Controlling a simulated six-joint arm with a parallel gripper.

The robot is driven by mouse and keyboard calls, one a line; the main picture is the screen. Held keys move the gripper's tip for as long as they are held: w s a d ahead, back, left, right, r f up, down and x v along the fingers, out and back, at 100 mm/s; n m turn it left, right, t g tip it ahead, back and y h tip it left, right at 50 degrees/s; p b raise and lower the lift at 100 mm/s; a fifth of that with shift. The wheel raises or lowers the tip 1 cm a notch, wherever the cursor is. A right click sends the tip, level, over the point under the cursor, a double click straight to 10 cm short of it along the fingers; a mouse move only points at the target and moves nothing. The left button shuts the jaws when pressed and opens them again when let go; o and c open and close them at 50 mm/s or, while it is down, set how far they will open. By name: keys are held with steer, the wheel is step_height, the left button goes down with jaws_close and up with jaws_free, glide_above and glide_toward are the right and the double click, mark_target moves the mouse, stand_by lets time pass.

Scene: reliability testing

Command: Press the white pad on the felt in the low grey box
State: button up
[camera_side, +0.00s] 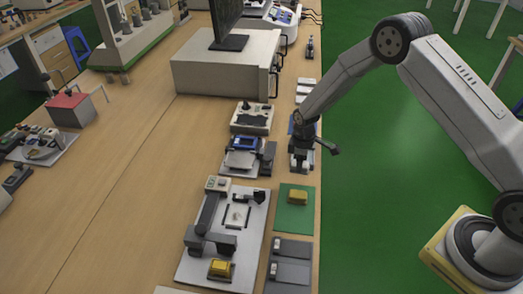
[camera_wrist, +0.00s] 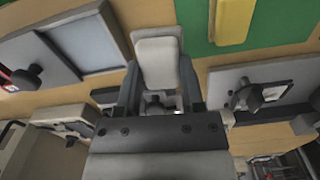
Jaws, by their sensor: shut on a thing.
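My gripper (camera_side: 301,165) hangs fingers-down over the right part of the bench in the side view. In the wrist view my gripper (camera_wrist: 158,75) is shut on the white pad (camera_wrist: 158,62), a pale rounded block between the two grey fingers. The pad is too small to make out in the side view. A low pale grey box (camera_side: 237,127) with a dark, felt-like patch (camera_side: 252,116) inside stands left of and beyond my gripper. I cannot tell for sure that this patch is the felt. The pad is apart from it.
A green mat (camera_side: 290,222) with a yellow block (camera_side: 298,197) lies nearer the camera; the yellow block also shows in the wrist view (camera_wrist: 234,22). A device with a blue screen (camera_side: 243,143) and a white test rig (camera_side: 256,225) stand to the left. Bare bench lies farther left.

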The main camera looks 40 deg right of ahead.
steer(key=shift+n, duration=0.5)
steer(key=w+d+r, duration=0.5)
steer(key=d+r, duration=0.1)
steer(key=d, duration=0.1)
steer(key=shift+w+r, duration=0.15)
steer(key=shift+w, duration=0.25)
steer(key=shift+f, duration=1.5)
steer(key=shift+f, duration=0.15)
steer(key=shift+f, duration=2.4)
steer(key=shift+f, duration=0.5)
steer(key=shift+r, duration=0.15)
